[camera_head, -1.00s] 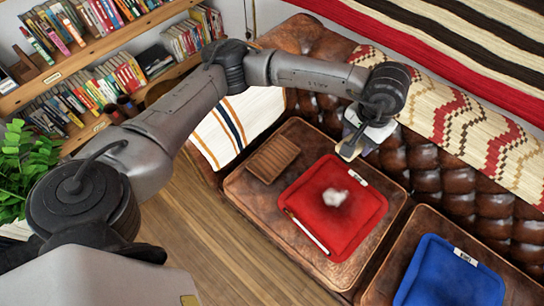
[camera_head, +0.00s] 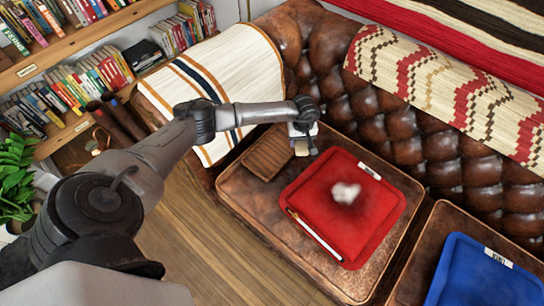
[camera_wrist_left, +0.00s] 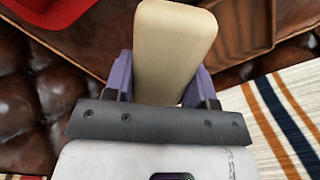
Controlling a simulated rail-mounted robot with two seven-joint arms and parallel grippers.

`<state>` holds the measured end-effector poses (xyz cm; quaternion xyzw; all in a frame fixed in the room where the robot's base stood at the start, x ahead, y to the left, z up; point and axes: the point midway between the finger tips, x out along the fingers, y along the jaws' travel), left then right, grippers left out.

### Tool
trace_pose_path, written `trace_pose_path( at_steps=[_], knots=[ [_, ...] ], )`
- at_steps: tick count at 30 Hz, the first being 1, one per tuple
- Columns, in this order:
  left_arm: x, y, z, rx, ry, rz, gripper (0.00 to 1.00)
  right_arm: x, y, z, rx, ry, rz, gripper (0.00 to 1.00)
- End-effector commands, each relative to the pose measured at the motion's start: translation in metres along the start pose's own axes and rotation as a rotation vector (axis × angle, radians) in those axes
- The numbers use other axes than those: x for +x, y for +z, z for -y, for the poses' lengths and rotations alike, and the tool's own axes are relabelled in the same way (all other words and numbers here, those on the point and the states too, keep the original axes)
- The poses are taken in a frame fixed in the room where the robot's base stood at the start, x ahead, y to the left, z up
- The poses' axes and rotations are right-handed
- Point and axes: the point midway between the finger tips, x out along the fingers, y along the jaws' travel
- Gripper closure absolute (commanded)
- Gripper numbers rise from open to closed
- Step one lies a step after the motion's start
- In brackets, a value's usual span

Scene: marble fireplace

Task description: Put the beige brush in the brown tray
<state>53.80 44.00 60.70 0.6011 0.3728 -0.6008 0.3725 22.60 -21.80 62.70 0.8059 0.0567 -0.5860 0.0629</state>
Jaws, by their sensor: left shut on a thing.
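The beige brush (camera_wrist_left: 172,48) is between the two purple-sided fingers of my left gripper (camera_wrist_left: 163,82) in the left wrist view; its block-like body sticks out past the fingers. In the head view my left gripper (camera_head: 302,143) is shut on it, at the right edge of the brown tray (camera_head: 268,155). The brown tray is a small ribbed rectangle on the leather seat. It also shows in the left wrist view (camera_wrist_left: 238,28), to the right of the brush. The height of the brush above the tray is hard to judge. My right gripper is not in view.
A red tray (camera_head: 374,237) with a white fluffy clump (camera_head: 346,192) and a thin white stick (camera_head: 315,236) lies just right of the brown tray. A blue tray (camera_head: 480,275) is farther right. A tufted sofa back (camera_head: 400,140) and striped cloth (camera_head: 225,75) stand behind.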

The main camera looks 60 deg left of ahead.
Motion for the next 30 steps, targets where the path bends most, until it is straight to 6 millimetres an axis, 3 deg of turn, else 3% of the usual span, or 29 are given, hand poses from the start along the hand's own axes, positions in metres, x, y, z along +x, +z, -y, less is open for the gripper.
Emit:
trace_pose_path(
  at_steps=[12,18,30],
  knots=[
    [0.052,-0.017,0.076,-0.012,-0.004,-0.002,0.71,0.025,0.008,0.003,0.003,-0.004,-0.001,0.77],
    [0.069,-0.022,0.104,-0.013,-0.002,0.000,0.71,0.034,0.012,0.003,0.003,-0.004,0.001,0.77],
    [0.084,-0.024,0.117,-0.012,0.001,0.001,0.71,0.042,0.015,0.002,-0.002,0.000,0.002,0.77]
  ],
)
